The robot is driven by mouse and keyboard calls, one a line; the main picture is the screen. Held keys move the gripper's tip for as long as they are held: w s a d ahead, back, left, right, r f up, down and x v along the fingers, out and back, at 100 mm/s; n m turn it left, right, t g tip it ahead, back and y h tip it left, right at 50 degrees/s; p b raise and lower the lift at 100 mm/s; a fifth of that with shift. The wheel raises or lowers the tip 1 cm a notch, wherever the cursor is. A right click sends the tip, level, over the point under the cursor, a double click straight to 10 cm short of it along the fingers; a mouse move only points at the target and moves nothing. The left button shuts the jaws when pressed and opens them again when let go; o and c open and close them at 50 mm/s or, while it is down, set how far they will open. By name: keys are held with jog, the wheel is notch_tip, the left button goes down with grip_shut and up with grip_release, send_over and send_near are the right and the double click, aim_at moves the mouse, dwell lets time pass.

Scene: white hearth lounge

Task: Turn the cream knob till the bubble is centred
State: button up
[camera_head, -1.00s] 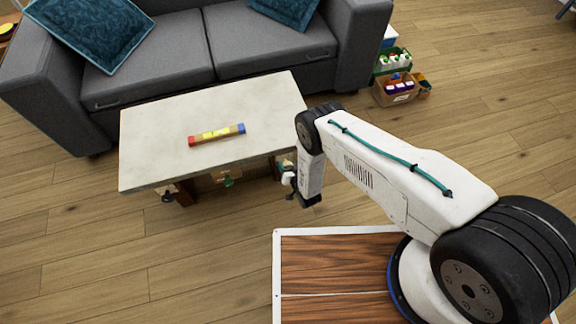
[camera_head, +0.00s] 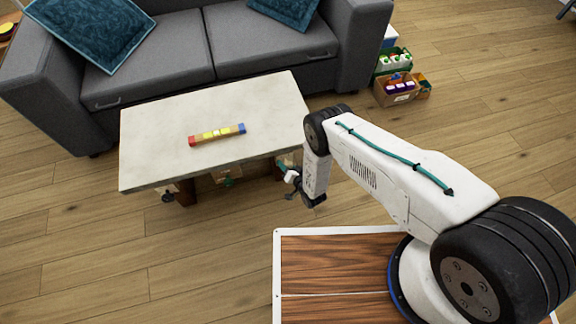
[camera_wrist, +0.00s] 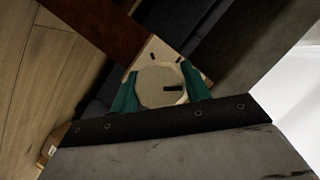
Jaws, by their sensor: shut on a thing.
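The cream knob (camera_wrist: 161,88) is a round disc with a dark mark pointing to the right, in front of a pale plate with two dark marks. My gripper (camera_wrist: 160,95) is shut on it, with one teal finger at each side. In the head view my gripper (camera_head: 284,167) is at the right end of the low table, just under its top, and the knob is not clearly visible there. The spirit level (camera_head: 217,134), red at the left end and blue at the right, lies on the tabletop with yellow in its middle. Its bubble is too small to place.
The pale tabletop (camera_head: 160,160) is otherwise bare. A dark knob (camera_head: 168,197) and a green one (camera_head: 228,183) show under its front edge. A grey sofa (camera_head: 265,45) stands behind. Boxes of small things (camera_head: 400,88) are on the floor at the right.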

jog(key=o, duration=1)
jog(key=shift+w+d, duration=0.1)
jog(key=shift+d, duration=0.1)
jog(key=shift+a, duration=0.15)
jog(key=v, duration=0.8)
jog(key=shift+a, duration=0.1)
